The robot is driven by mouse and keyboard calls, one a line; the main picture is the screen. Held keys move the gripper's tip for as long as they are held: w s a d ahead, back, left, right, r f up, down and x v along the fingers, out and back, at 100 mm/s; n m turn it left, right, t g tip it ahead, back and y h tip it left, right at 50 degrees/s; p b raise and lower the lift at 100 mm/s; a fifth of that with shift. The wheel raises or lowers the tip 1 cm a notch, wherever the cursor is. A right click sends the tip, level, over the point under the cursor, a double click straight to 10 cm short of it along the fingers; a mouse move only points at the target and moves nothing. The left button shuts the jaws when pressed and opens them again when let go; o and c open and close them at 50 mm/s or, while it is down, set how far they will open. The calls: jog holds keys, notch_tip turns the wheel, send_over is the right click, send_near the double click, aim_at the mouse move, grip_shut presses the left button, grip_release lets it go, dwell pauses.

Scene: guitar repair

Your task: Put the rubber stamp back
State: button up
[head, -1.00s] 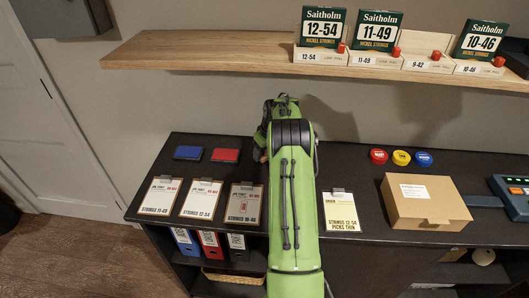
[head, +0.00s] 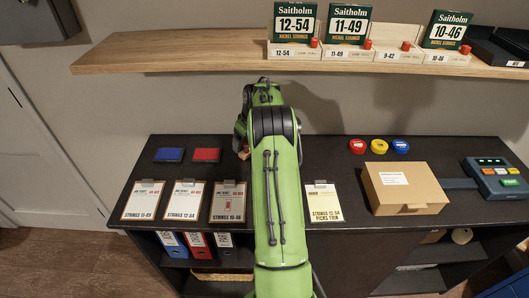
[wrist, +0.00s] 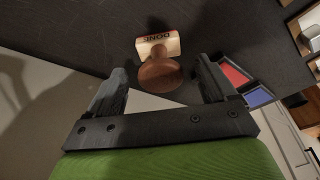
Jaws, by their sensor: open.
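The rubber stamp (wrist: 158,68) shows in the wrist view, with a round brown wooden handle and a pale block marked "DONE". It is on the dark counter top. My gripper (wrist: 162,85) is open, with one finger on either side of the handle and visible space at both sides. In the head view my green arm hides most of the gripper; a small wooden bit of the stamp (head: 244,154) shows at its left edge. The red ink pad (head: 206,155) and blue ink pad (head: 170,155) lie left of my gripper.
Several clipboards with sheets (head: 184,202) lie along the counter front. A cardboard box (head: 403,188), coloured round tins (head: 379,147) and a keypad device (head: 497,178) are at right. A wooden shelf (head: 180,58) with string packs overhangs the back.

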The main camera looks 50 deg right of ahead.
jog(key=s, duration=0.4)
jog(key=s+a+b, duration=0.1)
jog(key=s, duration=0.7)
jog(key=shift+s+a+r, duration=0.15)
jog(key=shift+a+r, duration=0.05)
jog(key=shift+r, duration=0.15)
jog(key=w+a+r+t, duration=0.1)
jog(key=a+r, duration=0.6)
jog(key=a, duration=0.4)
jog(key=a+r, duration=0.7)
jog(key=a, duration=0.4)
jog(key=s+a+r+n+t, duration=0.1)
jog(key=s+a, duration=1.3)
jog(key=s, duration=0.1)
jog(key=shift+a+r, duration=0.2)
jog(key=shift+a, duration=0.05)
